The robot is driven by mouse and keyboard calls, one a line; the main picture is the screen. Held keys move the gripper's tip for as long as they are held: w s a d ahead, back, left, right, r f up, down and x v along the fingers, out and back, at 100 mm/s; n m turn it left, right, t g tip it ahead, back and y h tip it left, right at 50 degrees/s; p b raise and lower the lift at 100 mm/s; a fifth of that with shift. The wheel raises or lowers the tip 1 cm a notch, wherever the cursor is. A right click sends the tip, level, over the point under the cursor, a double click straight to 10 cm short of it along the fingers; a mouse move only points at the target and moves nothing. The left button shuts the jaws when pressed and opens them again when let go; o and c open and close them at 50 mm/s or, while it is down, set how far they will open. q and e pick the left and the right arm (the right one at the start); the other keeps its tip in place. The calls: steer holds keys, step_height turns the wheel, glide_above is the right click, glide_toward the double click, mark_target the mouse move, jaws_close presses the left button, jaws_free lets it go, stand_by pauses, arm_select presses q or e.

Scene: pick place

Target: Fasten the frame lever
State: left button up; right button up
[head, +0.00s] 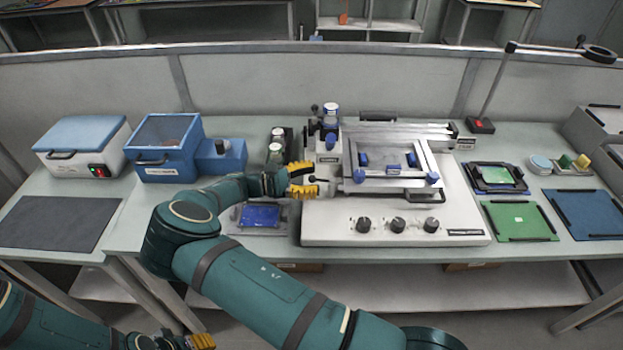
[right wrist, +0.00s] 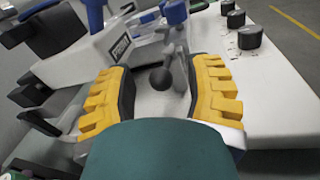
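The frame lever shows in the right wrist view as a metal rod with a black ball knob (right wrist: 162,78). In the head view its dark knob (head: 312,180) is small, at the left side of the printing frame (head: 350,186). My right gripper (head: 303,180) is open, with yellow fingers on either side of the knob. In the right wrist view the right gripper (right wrist: 160,97) shows a gap between both fingers and the knob, which lies just beyond or between the tips. My left gripper (head: 202,341) is low at the bottom edge, mostly cut off.
The white machine base (head: 320,232) carries several black dials (head: 397,225) along its front. Jars (head: 275,152) stand behind the gripper. A blue box (head: 165,150) stands left; green board (head: 519,221) lies right.

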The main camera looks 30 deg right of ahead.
steer(key=v, duration=1.2)
stand_by(0.3)
